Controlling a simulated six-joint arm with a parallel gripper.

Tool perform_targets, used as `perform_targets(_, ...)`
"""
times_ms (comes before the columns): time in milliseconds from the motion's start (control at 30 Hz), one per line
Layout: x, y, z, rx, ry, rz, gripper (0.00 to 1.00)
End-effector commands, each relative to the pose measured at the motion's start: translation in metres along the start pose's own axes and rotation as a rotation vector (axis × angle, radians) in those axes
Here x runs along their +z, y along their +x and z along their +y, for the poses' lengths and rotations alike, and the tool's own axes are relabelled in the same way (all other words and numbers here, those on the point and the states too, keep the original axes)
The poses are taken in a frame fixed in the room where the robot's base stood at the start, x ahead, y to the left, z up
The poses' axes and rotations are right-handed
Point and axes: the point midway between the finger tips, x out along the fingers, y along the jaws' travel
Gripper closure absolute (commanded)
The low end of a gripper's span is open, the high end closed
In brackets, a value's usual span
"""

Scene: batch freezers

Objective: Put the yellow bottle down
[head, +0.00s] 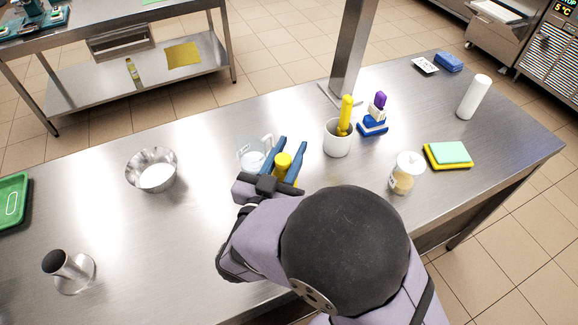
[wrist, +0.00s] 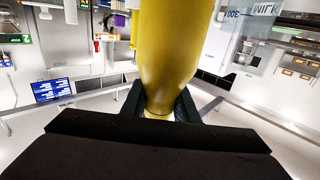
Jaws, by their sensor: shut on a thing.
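The yellow bottle (head: 283,163) is held between the blue fingers of my gripper (head: 284,157) in the head view. The gripper is over the middle of the steel table. In the wrist view the yellow bottle (wrist: 176,50) fills the upper middle, with the dark fingers (wrist: 158,103) on both sides of its narrow end. My gripper and arm hide the bottle's lower part in the head view, so I cannot tell whether it touches the table (head: 210,237).
A clear jug (head: 250,158) stands close left of the gripper. A white cup (head: 338,142) with a yellow item is to the right.

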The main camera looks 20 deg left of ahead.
Motion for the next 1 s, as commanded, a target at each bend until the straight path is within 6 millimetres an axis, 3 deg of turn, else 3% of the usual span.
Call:
perform_targets(333, 0.01, 0.0, -0.001, 0.0, -0.001, 0.002, 1.0)
perform_targets(700, 0.045, 0.0, -0.001, 0.0, 0.0, 0.002, 1.0)
perform_targets(1000, 0.047, 0.0, -0.001, 0.0, 0.003, 0.003, 1.0)
